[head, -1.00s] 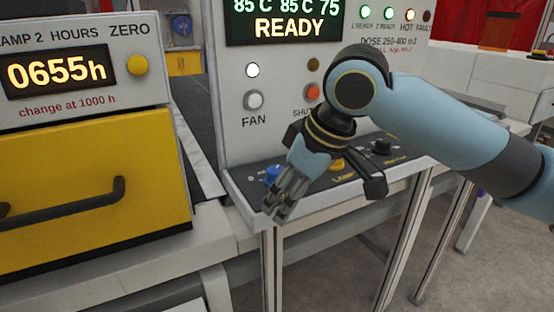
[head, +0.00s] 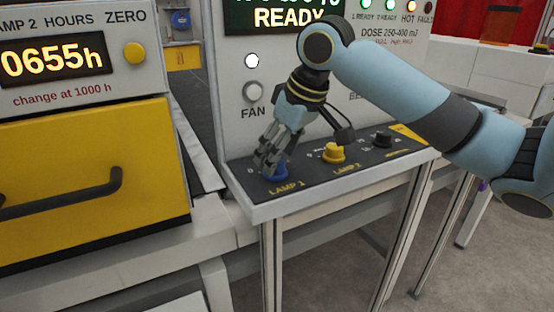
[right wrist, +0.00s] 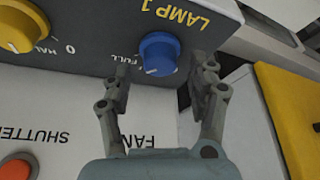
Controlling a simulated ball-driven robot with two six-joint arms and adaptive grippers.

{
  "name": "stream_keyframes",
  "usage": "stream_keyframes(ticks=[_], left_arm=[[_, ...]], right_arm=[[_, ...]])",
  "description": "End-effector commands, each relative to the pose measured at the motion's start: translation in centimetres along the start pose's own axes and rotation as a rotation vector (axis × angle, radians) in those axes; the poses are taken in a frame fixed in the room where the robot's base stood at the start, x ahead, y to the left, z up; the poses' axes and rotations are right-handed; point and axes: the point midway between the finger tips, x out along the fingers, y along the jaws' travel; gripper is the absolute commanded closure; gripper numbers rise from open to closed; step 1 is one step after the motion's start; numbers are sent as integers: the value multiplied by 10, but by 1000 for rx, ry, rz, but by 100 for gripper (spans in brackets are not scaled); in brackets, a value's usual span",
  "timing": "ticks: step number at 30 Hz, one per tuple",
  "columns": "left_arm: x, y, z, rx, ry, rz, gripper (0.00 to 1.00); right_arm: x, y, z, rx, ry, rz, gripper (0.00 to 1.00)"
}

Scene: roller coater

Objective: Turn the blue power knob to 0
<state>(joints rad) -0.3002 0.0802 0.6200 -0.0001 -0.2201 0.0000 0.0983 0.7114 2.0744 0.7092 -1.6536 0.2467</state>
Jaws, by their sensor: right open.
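The blue power knob (head: 277,174) is the LAMP 1 knob on the sloped dark panel. In the right wrist view the blue knob (right wrist: 160,53) shows a pale mark at its lower edge, with the word FULL to its left. My right gripper (head: 268,162) is open and reaches down over the knob, partly hiding it. In the right wrist view its fingertips (right wrist: 164,68) stand apart, one on each side of the knob, with visible gaps; I see no contact. My left gripper is not in view.
The yellow LAMP 2 knob (head: 333,153) and a black knob (head: 382,139) sit to the right on the same panel. The upright face behind holds the FAN button (head: 253,91). A yellow drawer (head: 80,180) with a dark handle stands to the left.

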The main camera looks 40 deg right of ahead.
Motion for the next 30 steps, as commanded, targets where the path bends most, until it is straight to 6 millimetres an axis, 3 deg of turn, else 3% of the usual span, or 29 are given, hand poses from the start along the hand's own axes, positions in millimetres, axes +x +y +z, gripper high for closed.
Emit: stream_keyframes(ticks=[5,14,26,30], left_arm=[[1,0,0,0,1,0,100],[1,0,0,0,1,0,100],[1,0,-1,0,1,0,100],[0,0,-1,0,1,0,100]], right_arm=[[16,0,0,-1,-1,-1,41],[18,0,0,-2,0,2,41],[18,0,0,-2,0,1,93],[18,0,0,-4,0,0,95]])
